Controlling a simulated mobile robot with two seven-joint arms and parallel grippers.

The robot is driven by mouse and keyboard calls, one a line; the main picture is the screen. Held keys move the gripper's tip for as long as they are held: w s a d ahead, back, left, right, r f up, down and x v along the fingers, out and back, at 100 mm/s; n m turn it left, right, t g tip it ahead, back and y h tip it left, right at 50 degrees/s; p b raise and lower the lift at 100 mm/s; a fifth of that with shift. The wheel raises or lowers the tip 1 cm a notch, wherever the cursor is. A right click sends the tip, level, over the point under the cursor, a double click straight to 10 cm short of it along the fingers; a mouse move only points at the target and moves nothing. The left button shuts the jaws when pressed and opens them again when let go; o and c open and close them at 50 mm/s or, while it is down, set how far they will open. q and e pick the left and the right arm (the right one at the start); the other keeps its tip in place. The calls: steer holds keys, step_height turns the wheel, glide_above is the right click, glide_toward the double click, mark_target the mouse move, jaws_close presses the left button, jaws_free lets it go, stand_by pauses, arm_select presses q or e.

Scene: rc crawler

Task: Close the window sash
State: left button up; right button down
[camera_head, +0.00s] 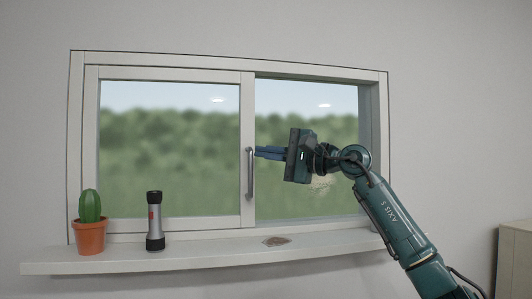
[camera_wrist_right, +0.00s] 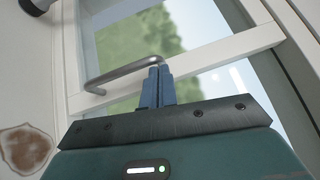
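The window sash (camera_head: 246,100) is a pale-framed pane in the left half of the window, and its left edge lies close to the outer frame (camera_head: 76,140). I cannot tell whether a narrow gap is left there. A grey bar handle (camera_head: 251,180) stands upright on its right stile. My right gripper (camera_head: 257,152) points left at the handle's upper part from the right. In the right wrist view its blue fingers (camera_wrist_right: 158,68) are together, with their tips at one end of the handle (camera_wrist_right: 120,72). They look beside the bar, not around it; contact is unclear. My left gripper is out of view.
A potted cactus (camera_head: 90,225) and a standing flashlight (camera_head: 154,222) are on the sill (camera_head: 210,254), left of the handle. A flat brown patch (camera_head: 276,241) lies on the sill below the gripper. A cabinet (camera_head: 514,260) stands at the far right.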

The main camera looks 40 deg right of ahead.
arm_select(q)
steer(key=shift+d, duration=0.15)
arm_select(e)
steer(key=shift+w+a+f, duration=0.1)
steer(key=shift+a, duration=0.1)
